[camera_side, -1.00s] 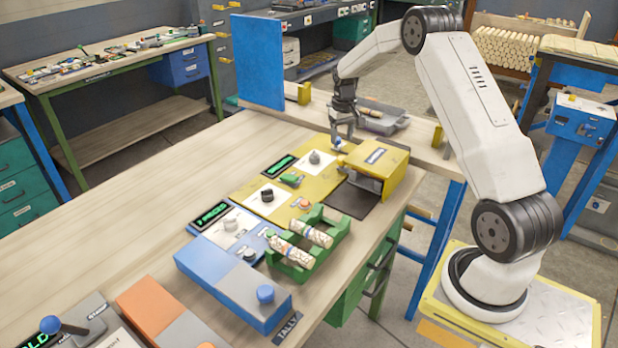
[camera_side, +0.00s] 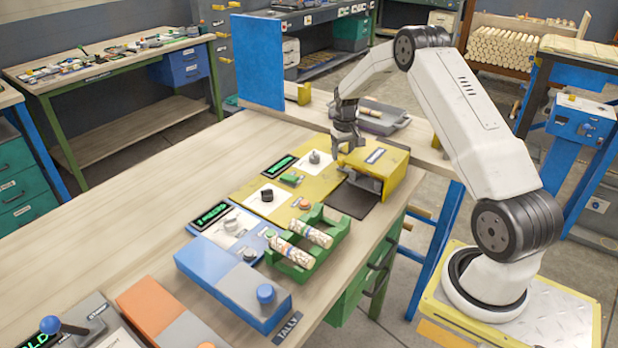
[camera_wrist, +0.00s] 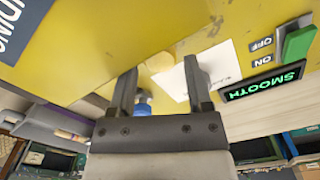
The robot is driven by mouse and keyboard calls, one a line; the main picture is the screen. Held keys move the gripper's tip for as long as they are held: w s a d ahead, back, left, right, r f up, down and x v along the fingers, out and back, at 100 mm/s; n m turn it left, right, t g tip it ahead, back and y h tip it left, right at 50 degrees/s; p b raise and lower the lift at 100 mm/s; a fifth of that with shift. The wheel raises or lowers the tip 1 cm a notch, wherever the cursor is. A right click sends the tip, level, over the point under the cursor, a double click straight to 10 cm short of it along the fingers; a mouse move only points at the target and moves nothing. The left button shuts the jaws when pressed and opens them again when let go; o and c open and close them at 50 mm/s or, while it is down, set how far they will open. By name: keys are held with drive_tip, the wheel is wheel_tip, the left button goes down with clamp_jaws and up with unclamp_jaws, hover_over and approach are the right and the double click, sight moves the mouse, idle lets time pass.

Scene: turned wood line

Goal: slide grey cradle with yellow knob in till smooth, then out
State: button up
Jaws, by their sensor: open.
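The yellow machine (camera_side: 395,172) has a hood with a grey part (camera_side: 365,180) beneath it; I cannot tell whether that is the cradle. My gripper (camera_side: 347,148) is over the machine's back left corner. In the wrist view my gripper (camera_wrist: 160,70) has its two fingers apart. A blue knob (camera_wrist: 143,108) shows between them, and a pale yellowish round shape (camera_wrist: 158,64) near the tips; I cannot tell whether it is the cradle's knob. The display (camera_wrist: 263,83) reads SMOOTH in green, upside down, beside a green switch (camera_wrist: 299,43).
A grey tray (camera_side: 398,124) with a wooden piece stands on the bench behind. A green rack (camera_side: 340,232) holds two turned pieces in front. A blue and grey box (camera_side: 235,288) stands nearer.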

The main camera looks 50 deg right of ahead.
drive_tip(key=shift+f, duration=0.9)
clamp_jaws()
